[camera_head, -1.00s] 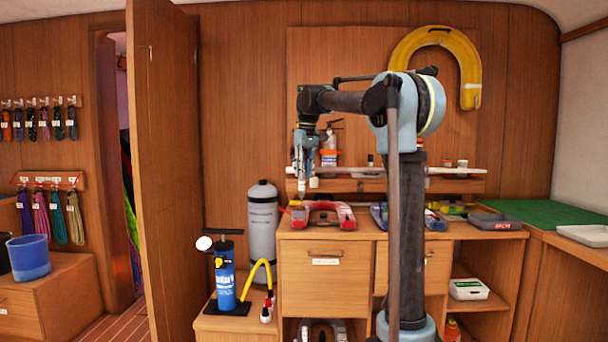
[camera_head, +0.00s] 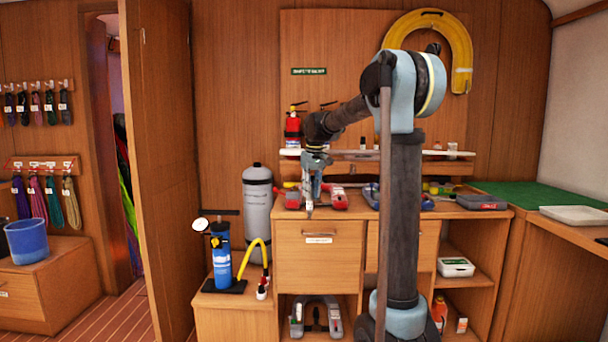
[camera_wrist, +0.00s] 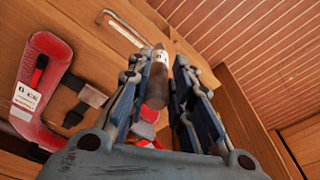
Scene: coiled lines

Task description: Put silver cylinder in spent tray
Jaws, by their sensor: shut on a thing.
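My gripper (camera_head: 309,204) hangs low at the front edge of the counter, above the drawer with a pale label. In the wrist view my gripper (camera_wrist: 158,92) has its two dark blue fingers on either side of a grey cylinder (camera_wrist: 157,78) with a pale band, and it is shut on it. The lower part of the cylinder is partly hidden by the fingers. A dark grey tray (camera_head: 481,203) with small blurred lettering lies at the right end of the counter, apart from my gripper. I cannot read the lettering for certain.
A red horseshoe-shaped object (camera_head: 338,198) lies on the counter close to my gripper, also in the wrist view (camera_wrist: 47,75). A blue pump (camera_head: 222,260) and grey tank (camera_head: 258,215) stand left. A white tray (camera_head: 575,215) lies right. A pale rail (camera_head: 440,153) crosses behind.

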